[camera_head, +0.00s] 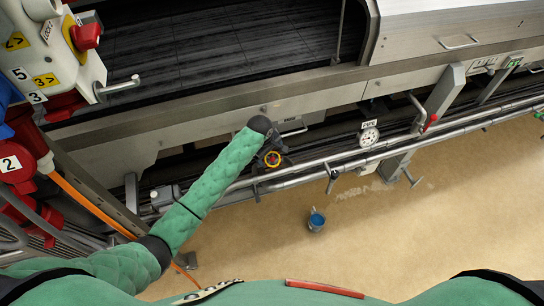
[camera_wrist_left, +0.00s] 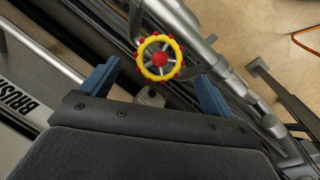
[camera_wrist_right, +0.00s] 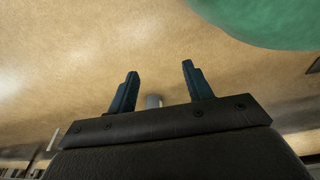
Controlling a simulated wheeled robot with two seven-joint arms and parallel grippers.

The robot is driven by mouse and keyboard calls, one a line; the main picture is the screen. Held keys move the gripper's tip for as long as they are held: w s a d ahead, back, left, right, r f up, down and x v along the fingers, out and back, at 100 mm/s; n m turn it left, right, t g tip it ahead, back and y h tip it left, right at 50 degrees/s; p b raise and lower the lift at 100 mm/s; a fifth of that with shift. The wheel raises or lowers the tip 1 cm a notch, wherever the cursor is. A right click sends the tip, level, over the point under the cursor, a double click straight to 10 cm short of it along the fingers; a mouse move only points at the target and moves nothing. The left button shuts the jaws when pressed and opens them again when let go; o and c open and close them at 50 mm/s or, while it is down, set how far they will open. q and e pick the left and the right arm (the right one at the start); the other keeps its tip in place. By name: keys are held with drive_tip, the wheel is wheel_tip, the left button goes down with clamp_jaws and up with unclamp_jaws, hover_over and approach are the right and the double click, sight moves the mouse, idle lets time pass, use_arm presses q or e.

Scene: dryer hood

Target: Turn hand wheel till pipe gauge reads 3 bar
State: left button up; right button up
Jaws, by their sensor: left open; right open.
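The hand wheel (camera_head: 273,158) is a small yellow ring with red knobs and a red hub, mounted by the silver pipe. It also shows in the left wrist view (camera_wrist_left: 160,58), just beyond and between the two blue fingertips. My left gripper (camera_wrist_left: 155,80) is open and apart from the wheel; in the head view it shows dark (camera_head: 272,150) at the end of the green arm, right by the wheel. The pipe gauge (camera_head: 369,137) is a round white dial under a "PIPE" label; its reading is too small to tell. My right gripper (camera_wrist_right: 159,85) is open and empty over the floor.
Silver pipes (camera_head: 310,162) run along the machine's front. A lever with a red tip (camera_head: 430,122) is right of the gauge. A control box (camera_head: 60,50) is at upper left.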

sight(272, 159)
use_arm(q)
drive_tip(key=shift+p+x, duration=0.6)
drive_tip(key=shift+x, duration=2)
use_arm(e)
drive_tip(key=s, duration=0.2)
drive_tip(key=s+f, duration=0.1)
drive_tip(key=shift+s+d, duration=0.2)
drive_tip(key=shift+d, duration=0.15)
use_arm(q)
drive_tip(key=shift+c, duration=0.2)
drive_tip(key=c, duration=0.9)
use_arm(e)
drive_tip(key=shift+r, duration=0.1)
